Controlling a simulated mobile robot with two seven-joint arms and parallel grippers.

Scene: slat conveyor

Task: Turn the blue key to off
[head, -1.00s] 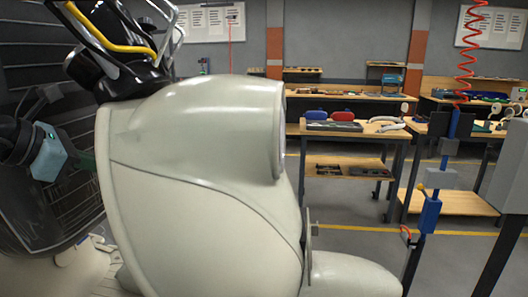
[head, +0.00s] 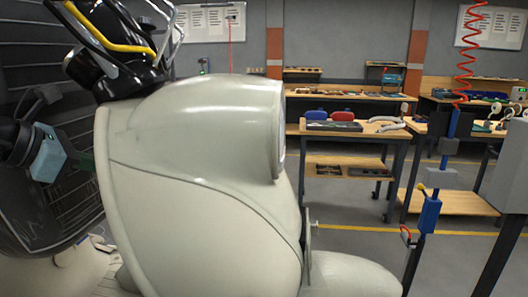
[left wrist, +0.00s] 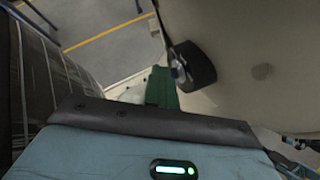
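No blue key can be made out in either view. A black round part (left wrist: 192,66) with a silvery middle lies against a cream surface there. My right gripper is not in view.
A blue unit (head: 429,215) with yellow and red parts sits on a post at the right. A grey box (head: 508,170) stands at the far right. Workbenches (head: 350,131) with tools stand behind. Dark slatted surface (head: 40,60) fills the left. Open floor shows between.

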